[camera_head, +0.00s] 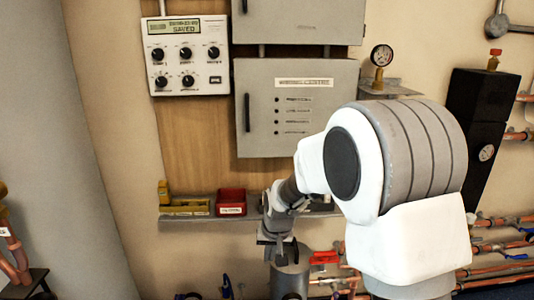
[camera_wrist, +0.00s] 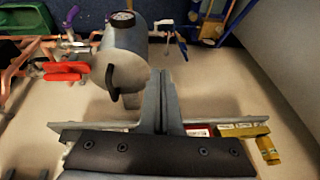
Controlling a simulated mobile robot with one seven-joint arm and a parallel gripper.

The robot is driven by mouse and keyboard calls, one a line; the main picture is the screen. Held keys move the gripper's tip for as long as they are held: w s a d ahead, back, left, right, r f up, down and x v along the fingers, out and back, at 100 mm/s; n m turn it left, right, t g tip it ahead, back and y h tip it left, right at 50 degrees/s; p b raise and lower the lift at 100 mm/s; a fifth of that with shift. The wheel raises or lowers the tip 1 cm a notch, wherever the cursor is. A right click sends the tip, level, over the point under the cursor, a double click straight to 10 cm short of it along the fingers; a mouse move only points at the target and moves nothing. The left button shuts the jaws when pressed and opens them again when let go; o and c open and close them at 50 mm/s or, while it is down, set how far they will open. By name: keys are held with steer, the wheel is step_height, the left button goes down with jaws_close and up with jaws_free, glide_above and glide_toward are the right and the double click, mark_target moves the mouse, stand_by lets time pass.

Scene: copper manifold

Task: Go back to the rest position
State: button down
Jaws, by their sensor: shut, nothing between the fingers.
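My gripper (camera_head: 276,246) hangs in front of the narrow wall shelf in the head view, beside the top of a grey cylinder (camera_head: 291,275). In the wrist view its two fingers (camera_wrist: 164,78) lie side by side, shut and empty. My white and grey arm covers the right middle of the head view and hides part of the wall and shelf behind it.
The shelf (camera_head: 185,223) carries a red bin (camera_head: 231,202) and a yellow tray (camera_head: 186,207). Above are a white control panel (camera_head: 187,56) and a grey cabinet (camera_head: 262,140). Copper pipes (camera_head: 500,247) run at lower right, near a black box (camera_head: 482,120).

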steer(key=s+d+r, duration=0.4)
steer(key=s+r, duration=0.1)
steer(key=r, duration=0.4)
steer(key=s+d+r+t, duration=0.1)
steer(key=s+d+r, duration=0.2)
steer(key=s, duration=0.5)
steer(key=s+d+r+h, duration=0.1)
steer(key=s+d+r, duration=0.2)
steer(key=s, duration=0.4)
steer(key=s+d+r+t, duration=0.1)
steer(key=s+d+r, duration=0.25)
steer(key=s, duration=0.45)
step_height(320, 180, up, 19)
steer(key=p, duration=2)
steer(key=shift+r, duration=0.2)
steer(key=shift+w, duration=0.1)
